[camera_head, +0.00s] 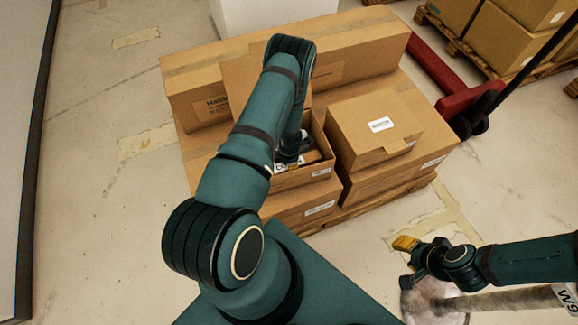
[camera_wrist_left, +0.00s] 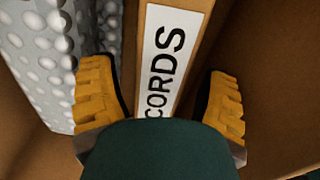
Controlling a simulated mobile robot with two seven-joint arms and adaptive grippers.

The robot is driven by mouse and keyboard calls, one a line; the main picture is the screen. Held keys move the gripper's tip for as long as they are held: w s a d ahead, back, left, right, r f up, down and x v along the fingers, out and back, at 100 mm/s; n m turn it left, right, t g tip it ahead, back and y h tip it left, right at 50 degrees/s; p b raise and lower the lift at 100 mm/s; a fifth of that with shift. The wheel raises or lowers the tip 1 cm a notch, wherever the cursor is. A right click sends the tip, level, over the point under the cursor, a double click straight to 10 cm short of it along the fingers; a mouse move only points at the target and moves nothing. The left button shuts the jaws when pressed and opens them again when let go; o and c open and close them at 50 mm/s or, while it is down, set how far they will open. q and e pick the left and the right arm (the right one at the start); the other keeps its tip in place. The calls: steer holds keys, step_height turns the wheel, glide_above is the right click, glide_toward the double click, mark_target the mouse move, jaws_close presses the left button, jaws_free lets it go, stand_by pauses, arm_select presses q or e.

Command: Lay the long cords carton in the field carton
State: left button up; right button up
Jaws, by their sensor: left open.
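The long cords carton (camera_wrist_left: 165,55) is a narrow brown box with a white label reading CORDS. It lies inside an open brown carton (camera_head: 312,176) in the middle of the stack. I cannot read which carton this is. My left gripper (camera_wrist_left: 160,95) reaches down into that open carton; its yellow fingers are apart, one on each side of the cords carton, with gaps showing. In the head view my left arm hides most of the inside. My right gripper (camera_head: 405,243), with yellow fingertips, is over the floor at the lower right; its opening is too small to judge.
A silvery bubble-wrapped thing (camera_wrist_left: 50,60) stands left of the left fingers. A closed carton (camera_head: 365,120) stands right of the open one, and a long carton (camera_head: 365,50) behind. A red pallet truck (camera_head: 455,95) is at the right. The floor at the left is clear.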

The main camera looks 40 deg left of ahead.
arm_select(q)
step_height(320, 180, up, 10)
steer(key=shift+f+p, duration=0.1)
steer(key=shift+p, duration=1)
steer(key=shift+s+d+m, duration=0.1)
steer(key=shift+d+m, duration=0.3)
steer(key=s+d+r+m+h, duration=0.1)
steer(key=s+d+r+m, duration=0.2)
steer(key=d+m, duration=0.5)
steer(key=s+d+r+m+t+h, duration=0.1)
steer(key=s+d+r+m, duration=0.2)
steer(key=d+r+m, duration=0.3)
steer(key=s+d+r+m+h, duration=0.2)
steer(key=s+d+r+m, duration=0.1)
steer(key=d+m, duration=0.9)
steer(key=shift+r+m+t, duration=0.3)
steer(key=shift+r+m, duration=0.45)
steer(key=shift+m, duration=0.35)
